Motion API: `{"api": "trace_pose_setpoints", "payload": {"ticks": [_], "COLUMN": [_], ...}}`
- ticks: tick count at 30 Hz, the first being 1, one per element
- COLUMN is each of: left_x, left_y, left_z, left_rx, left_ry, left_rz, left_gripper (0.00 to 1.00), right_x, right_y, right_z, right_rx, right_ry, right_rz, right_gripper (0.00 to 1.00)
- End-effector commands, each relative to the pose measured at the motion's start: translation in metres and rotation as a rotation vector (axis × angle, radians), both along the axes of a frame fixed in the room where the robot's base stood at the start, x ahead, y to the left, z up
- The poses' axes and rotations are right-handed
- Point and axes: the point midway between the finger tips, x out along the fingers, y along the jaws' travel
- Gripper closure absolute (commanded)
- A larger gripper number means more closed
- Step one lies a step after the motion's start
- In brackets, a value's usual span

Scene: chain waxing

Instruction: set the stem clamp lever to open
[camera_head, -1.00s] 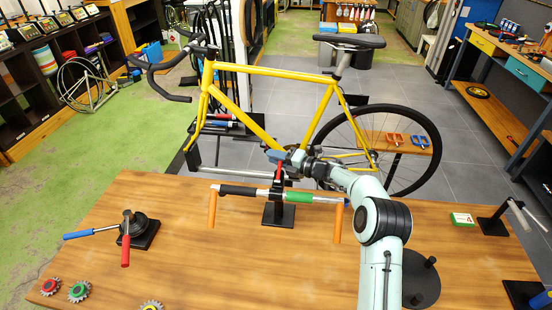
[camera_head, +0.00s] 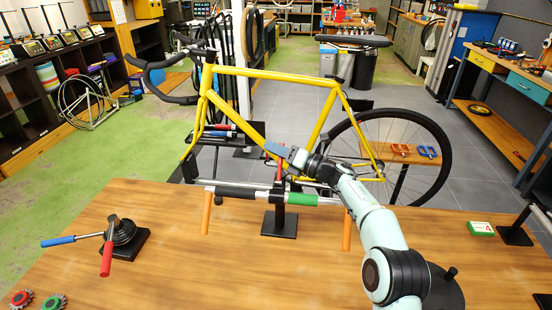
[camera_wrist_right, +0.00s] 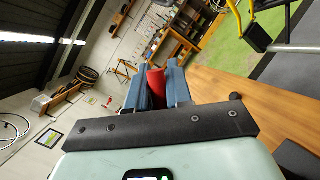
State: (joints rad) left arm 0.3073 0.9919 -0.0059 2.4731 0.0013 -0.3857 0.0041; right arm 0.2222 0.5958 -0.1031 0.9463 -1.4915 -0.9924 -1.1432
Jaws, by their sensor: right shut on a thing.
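A black stand (camera_head: 279,226) on the wooden table holds a horizontal handlebar with a black grip (camera_head: 235,192), a green grip (camera_head: 302,199) and orange hanging ends (camera_head: 206,212). A red lever (camera_head: 280,172) stands up at the clamp on top of this stand. My right gripper (camera_head: 276,152) is at the lever's upper end, tilted up to the left. In the right wrist view, the blue-grey fingers are closed around the red lever (camera_wrist_right: 156,88). The clamp body is partly hidden by the bar and gripper. My left gripper is not in view.
A swivel tool (camera_head: 122,232) with blue and red handles stands on the table's left. A green box (camera_head: 480,228) and a black stand (camera_head: 514,235) are at the right. A yellow bicycle (camera_head: 270,75) stands behind the table. Bare table lies in front of the handlebar stand.

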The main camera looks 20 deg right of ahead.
Motion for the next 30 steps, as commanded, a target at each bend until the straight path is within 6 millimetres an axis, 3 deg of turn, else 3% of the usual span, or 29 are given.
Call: {"api": "trace_pose_setpoints", "payload": {"ticks": [15,16,18,30], "left_x": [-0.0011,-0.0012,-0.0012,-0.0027], "left_y": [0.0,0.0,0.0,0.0], "left_z": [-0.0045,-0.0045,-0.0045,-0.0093], "left_rx": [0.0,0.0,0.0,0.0], "left_ry": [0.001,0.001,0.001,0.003], "left_rz": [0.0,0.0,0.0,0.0], "left_gripper": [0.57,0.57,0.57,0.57], "right_x": [-0.0015,-0.0015,-0.0015,-0.0096], "right_y": [0.0002,0.0002,0.0003,-0.0063], "right_z": [0.0059,0.006,0.0057,0.0008], "right_rx": [-0.012,-0.012,-0.011,-0.014], "right_ry": [-0.026,-0.026,-0.025,-0.02], "right_rz": [-0.003,-0.003,-0.002,-0.003], "right_gripper": [1.0,0.74,0.59,0.59]}}
